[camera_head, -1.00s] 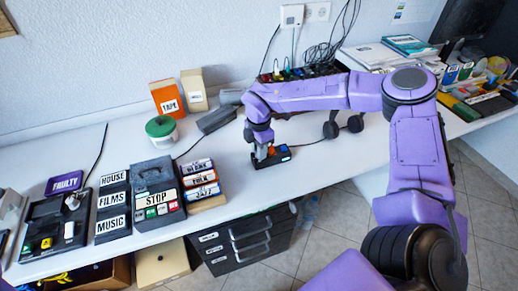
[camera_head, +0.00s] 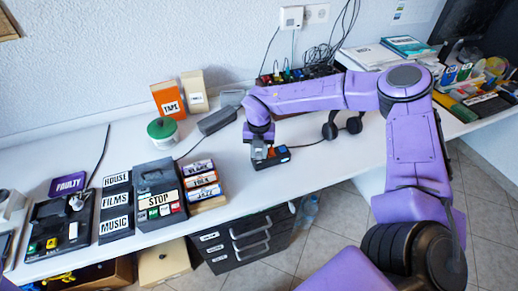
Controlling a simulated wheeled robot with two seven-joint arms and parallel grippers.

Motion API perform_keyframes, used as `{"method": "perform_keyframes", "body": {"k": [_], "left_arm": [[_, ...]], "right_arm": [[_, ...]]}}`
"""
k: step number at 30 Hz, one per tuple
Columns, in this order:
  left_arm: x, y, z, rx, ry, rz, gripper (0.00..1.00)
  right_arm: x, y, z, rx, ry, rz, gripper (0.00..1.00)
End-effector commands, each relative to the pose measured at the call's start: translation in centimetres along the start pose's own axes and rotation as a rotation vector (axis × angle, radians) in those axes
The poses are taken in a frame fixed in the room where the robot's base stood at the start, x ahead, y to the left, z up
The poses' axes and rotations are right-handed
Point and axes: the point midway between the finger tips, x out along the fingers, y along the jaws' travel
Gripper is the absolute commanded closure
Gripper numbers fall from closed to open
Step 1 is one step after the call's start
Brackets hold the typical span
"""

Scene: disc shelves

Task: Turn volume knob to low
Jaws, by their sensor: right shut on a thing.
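A small dark box (camera_head: 272,161) with an orange part and a blue part on its top lies on the white table near its front edge, at the middle of the view. My right gripper (camera_head: 261,152) points down onto the left part of this box. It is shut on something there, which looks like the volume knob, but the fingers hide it. Which way the knob points cannot be seen. My left gripper is not in view.
Black headphones (camera_head: 342,126) lie right of the box. Labelled cases (camera_head: 201,178), a grey STOP box (camera_head: 156,190) and a white pot with a green lid (camera_head: 162,132) stand to the left. Dark drawers (camera_head: 242,240) are below.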

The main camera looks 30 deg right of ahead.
Motion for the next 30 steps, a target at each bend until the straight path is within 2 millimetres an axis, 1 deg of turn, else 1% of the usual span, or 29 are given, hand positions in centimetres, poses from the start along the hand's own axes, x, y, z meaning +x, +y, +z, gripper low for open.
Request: {"method": "perform_keyframes", "body": {"k": [30], "left_arm": [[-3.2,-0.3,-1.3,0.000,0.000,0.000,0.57]], "right_arm": [[-0.2,0.0,0.0,-0.961,0.000,0.000,1.00]]}}
